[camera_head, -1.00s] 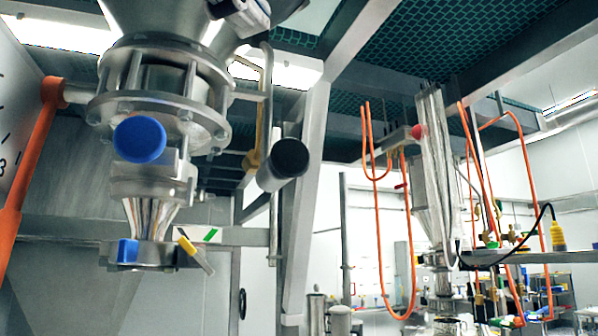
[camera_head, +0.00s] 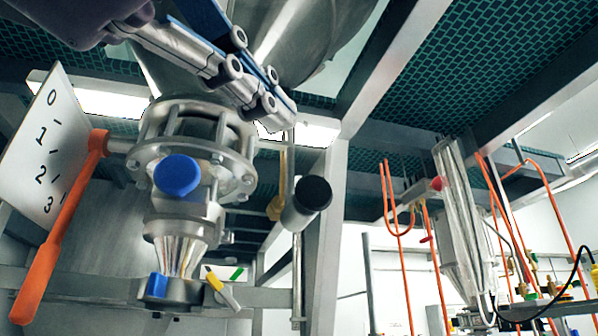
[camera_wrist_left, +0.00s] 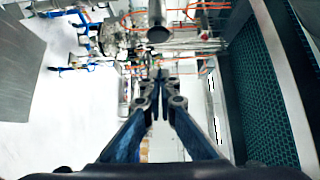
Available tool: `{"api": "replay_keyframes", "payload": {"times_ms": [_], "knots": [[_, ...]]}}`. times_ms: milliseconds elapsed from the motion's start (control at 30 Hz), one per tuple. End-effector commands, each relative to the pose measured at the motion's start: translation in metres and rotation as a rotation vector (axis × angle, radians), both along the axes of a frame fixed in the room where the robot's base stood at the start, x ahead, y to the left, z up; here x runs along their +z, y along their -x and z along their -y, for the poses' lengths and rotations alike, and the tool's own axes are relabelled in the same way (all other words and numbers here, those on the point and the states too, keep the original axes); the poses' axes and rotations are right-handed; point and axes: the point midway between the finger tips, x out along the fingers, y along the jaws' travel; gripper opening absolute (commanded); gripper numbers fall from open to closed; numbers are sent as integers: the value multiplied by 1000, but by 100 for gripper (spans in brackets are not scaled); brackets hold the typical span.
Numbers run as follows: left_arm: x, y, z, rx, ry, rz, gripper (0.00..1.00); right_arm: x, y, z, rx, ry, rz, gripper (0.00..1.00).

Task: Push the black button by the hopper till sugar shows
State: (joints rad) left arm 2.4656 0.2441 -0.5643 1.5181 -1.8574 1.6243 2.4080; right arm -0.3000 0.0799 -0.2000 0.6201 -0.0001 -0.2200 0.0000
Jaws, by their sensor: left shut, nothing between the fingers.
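The black button (camera_head: 313,193) is the round black end of a short grey cylinder mounted right of the hopper (camera_head: 312,40) outlet. A dark round cylinder end, likely this button (camera_wrist_left: 158,35), shows beyond my fingertips in the left wrist view. My left gripper (camera_head: 274,102) reaches in from the upper left across the front of the hopper. Its blue and grey fingers are shut and empty, and its tips appear above and left of the button, apart from it. The closed tips (camera_wrist_left: 160,78) also show in the left wrist view. No sugar is seen. My right gripper is not in view.
A flanged valve with a blue knob (camera_head: 177,176) and a clear outlet (camera_head: 178,255) hangs below the hopper. An orange lever (camera_head: 62,230) and a numbered dial plate (camera_head: 48,150) stand at left. A steel post (camera_head: 322,235) rises just behind the button.

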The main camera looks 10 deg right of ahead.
Motion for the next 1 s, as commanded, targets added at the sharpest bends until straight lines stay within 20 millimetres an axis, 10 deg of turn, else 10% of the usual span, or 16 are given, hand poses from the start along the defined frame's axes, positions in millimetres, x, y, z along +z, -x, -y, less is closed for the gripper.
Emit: {"api": "replay_keyframes", "payload": {"times_ms": [533, 1000], "knots": [[4, -74, 69, -1, -3, -3, 0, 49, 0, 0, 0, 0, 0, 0], [0, -112, 65, 0, 0, -1, 0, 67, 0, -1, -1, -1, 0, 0]]}}
